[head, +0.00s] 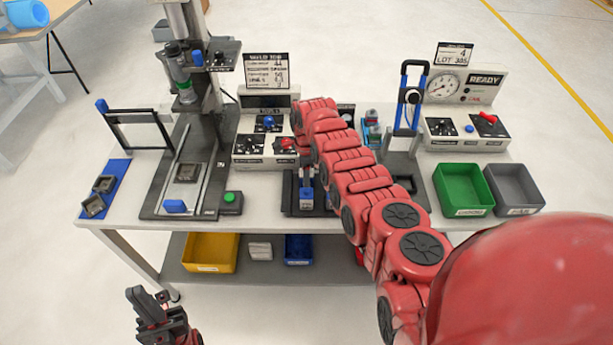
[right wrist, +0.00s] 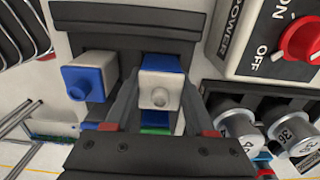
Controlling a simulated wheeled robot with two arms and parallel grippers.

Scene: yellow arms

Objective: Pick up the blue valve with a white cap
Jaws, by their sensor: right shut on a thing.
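The valve with a blue body and a white cap (right wrist: 160,90) sits at the middle of the right wrist view, in front of a dark fixture (right wrist: 128,17). My right gripper (right wrist: 160,108) is shut on it, with one dark finger on each side. To its left is a white valve with a blue cap (right wrist: 85,80), apart from the fingers. In the head view a blue-fronted valve (head: 306,198) shows in the black fixture; my right arm hides the right gripper there. My left gripper (head: 150,298) is open and empty, low at the left, in front of the table.
On the white table (head: 265,218) stand a press (head: 207,110) at left, a control box with a red knob (head: 265,150), and green (head: 462,188) and grey (head: 514,188) bins at right. In the right wrist view, a power switch box (right wrist: 265,40) and metal cylinders (right wrist: 235,125) are close on the right.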

